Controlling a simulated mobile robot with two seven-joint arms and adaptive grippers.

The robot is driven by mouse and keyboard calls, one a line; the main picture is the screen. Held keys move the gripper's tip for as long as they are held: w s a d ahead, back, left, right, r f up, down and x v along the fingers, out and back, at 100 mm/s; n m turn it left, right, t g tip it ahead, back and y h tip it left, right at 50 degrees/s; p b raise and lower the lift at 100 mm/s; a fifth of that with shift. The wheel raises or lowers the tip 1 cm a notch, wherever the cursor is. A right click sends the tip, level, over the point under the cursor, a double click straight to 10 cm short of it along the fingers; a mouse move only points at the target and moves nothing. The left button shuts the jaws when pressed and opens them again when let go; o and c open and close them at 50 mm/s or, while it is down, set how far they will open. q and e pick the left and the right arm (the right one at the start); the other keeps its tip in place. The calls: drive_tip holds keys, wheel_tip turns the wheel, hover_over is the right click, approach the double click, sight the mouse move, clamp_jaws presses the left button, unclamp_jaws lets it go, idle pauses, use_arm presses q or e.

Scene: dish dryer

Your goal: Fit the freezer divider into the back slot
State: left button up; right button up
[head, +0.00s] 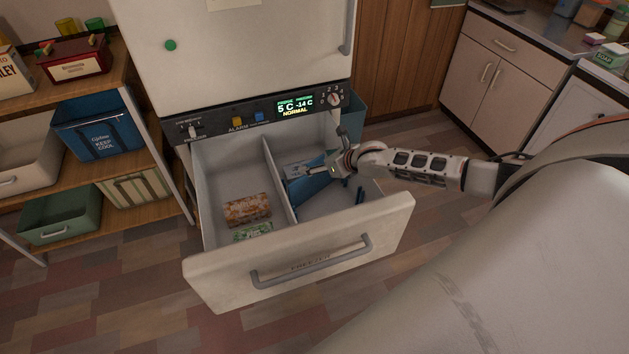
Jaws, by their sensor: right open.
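The freezer drawer (300,266) is pulled out, and a grey wall running front to back splits its inside in two. A blue panel that looks like the freezer divider (308,190) is in the right compartment, tilted. My right gripper (326,172) is open over this compartment, at the blue panel's right part. It covers some of the panel, and I cannot tell whether they touch. A small blue upright piece (360,195) shows on the right inner wall and may be a slot. The back slot is not clearly visible. My left gripper is not in view.
An orange-brown package (247,210) and a green package (252,231) lie in the left compartment. A pale packet (296,169) lies at the back of the right one. The fridge panel (262,118) overhangs the drawer's back. A shelf with bins stands left.

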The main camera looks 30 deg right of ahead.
drive_tip(key=shift+w+f, duration=0.5)
drive_tip(key=shift+w+a, duration=0.1)
drive_tip(key=shift+w, duration=0.05)
drive_tip(key=c, duration=1.8)
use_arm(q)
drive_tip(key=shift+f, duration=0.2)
use_arm(e)
drive_tip(key=shift+r, duration=0.1)
